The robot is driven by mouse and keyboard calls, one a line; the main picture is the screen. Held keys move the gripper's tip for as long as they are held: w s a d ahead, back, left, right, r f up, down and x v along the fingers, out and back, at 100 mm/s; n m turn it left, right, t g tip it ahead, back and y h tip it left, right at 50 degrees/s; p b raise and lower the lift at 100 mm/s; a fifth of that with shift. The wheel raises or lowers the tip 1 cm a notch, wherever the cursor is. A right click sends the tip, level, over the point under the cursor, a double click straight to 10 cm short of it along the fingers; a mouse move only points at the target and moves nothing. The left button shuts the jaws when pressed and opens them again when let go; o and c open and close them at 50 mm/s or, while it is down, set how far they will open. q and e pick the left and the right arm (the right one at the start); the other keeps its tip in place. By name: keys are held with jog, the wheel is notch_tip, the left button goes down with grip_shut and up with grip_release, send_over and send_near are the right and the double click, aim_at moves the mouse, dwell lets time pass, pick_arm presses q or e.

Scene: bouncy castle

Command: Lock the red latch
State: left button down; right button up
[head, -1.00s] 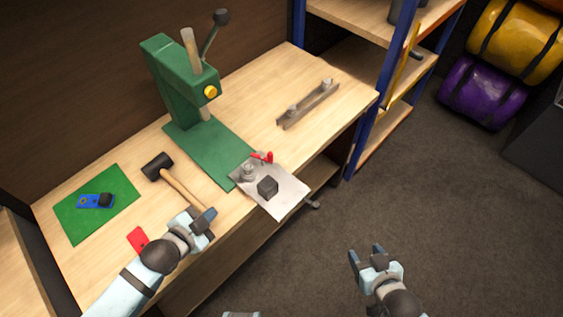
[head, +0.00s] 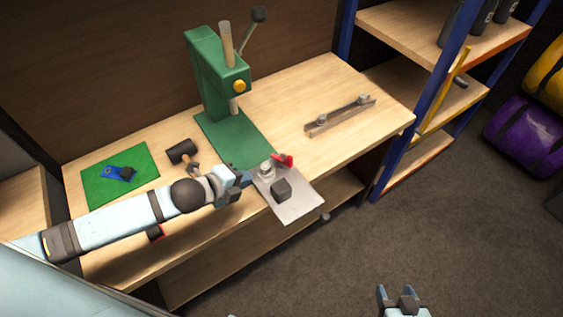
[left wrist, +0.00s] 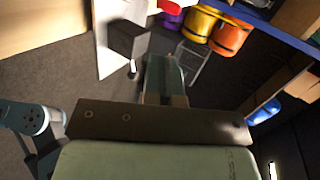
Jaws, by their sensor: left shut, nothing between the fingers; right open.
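The red latch (head: 284,160) stands at the back edge of a light metal plate (head: 297,207) at the front of the workbench. A dark grey block (head: 280,188) sits on the plate, and it also shows in the left wrist view (left wrist: 128,38). My left gripper (head: 245,178) is shut and empty, just left of the plate; its fingers (left wrist: 165,78) point toward the plate's side in the left wrist view. My right gripper (head: 398,297) is open and empty over the floor, away from the bench.
A green press (head: 215,80) stands behind the plate. A hammer (head: 183,152) lies partly behind my left arm. A green mat (head: 105,182) holds a blue tool (head: 120,173). A metal bar (head: 340,115) lies at the bench's right. Shelves (head: 425,95) stand beyond.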

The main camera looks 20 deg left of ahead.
pick_arm(q)
jog(key=p, duration=0.2)
send_near(287, 162)
jog(key=w+f, duration=0.1)
jog(key=w+d+f, duration=0.1)
jog(key=f, duration=0.1)
jog(key=shift+w+d, duration=0.15)
jog(key=shift+d, duration=0.05)
jog(key=shift+w+d+r, duration=0.1)
jog(key=shift+w+d, duration=0.15)
jog(key=shift+w, duration=0.3)
jog(key=shift+w+d, duration=0.3)
jog(key=shift+w, duration=0.2)
jog(key=shift+w+d, duration=0.25)
jog(key=shift+w, duration=0.2)
pick_arm(e)
jog(key=shift+d+r, duration=0.2)
jog(key=shift+r, duration=0.3)
jog(key=shift+d+r, duration=0.15)
jog(key=shift+r, duration=0.3)
jog(key=shift+s, duration=0.1)
